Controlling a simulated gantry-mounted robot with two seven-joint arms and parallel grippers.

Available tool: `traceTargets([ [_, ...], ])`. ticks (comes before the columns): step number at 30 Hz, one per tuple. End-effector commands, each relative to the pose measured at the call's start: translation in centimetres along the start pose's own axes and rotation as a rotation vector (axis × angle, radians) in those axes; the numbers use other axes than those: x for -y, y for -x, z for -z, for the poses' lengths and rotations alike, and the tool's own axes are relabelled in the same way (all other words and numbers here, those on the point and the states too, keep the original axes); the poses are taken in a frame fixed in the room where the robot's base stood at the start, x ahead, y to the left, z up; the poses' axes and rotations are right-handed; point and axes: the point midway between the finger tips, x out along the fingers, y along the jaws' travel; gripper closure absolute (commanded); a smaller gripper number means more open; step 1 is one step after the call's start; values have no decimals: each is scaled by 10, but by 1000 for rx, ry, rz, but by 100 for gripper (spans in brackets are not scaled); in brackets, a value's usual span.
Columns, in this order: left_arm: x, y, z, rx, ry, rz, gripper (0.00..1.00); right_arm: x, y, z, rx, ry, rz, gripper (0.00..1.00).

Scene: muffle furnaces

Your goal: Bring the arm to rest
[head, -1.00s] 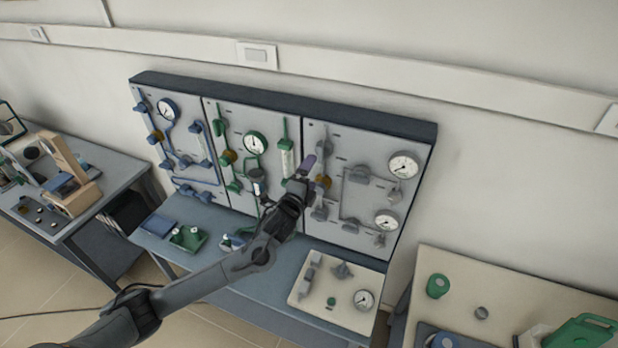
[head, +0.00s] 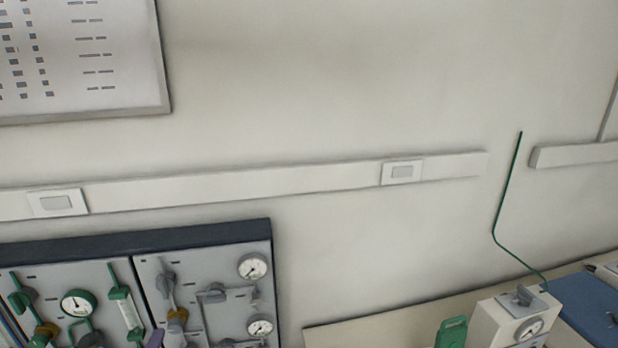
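Neither of my grippers shows in the head view now, and no part of either arm is clearly visible. The view takes in mostly bare wall, with the upper part of a grey gauge panel (head: 210,262) at the lower left. Whether the grippers hold anything cannot be seen.
The panel carries green and grey valves and round gauges (head: 254,267). A pale box with a dial (head: 497,322) and a green container (head: 452,333) stand on a bench at the lower right. A thin green rod (head: 508,193) rises there. A board (head: 84,52) hangs upper left.

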Motion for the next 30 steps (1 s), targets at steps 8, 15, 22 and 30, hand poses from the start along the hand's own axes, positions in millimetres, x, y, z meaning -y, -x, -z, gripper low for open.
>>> traceTargets([
  [8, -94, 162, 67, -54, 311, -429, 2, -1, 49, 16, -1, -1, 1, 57],
  [15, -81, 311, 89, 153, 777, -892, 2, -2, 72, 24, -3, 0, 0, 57],
  [22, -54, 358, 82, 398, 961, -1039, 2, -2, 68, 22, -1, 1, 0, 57],
  [30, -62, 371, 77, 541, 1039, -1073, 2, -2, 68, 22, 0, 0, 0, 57],
])
